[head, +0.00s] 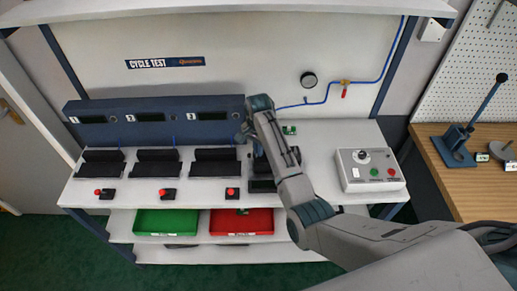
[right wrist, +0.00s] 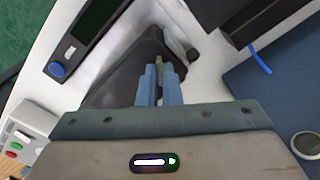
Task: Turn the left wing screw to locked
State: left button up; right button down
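My right gripper (head: 257,149) reaches down over the rightmost dark cradle (head: 262,186) on the bench, mostly hidden behind my own arm in the head view. In the right wrist view, its two blue fingers (right wrist: 159,84) are close together over a dark, wedge-shaped body (right wrist: 122,75). A thin tan piece (right wrist: 158,70) shows at the fingertips. I cannot tell whether this is the left wing screw or whether the fingers grip it. No wing screw can be made out in the head view. My left gripper is not in view.
A control box (head: 370,170) with a knob and coloured buttons stands right of the cradle. A blue console (head: 155,121) runs behind several dark cradles. Green (head: 166,222) and red (head: 241,222) bins sit on the lower shelf. The bench between cradle and box is mostly clear.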

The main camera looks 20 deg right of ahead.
jog(key=m, duration=0.5)
jog(key=shift+m, duration=2.5)
jog(key=c, duration=1.6)
grip_release()
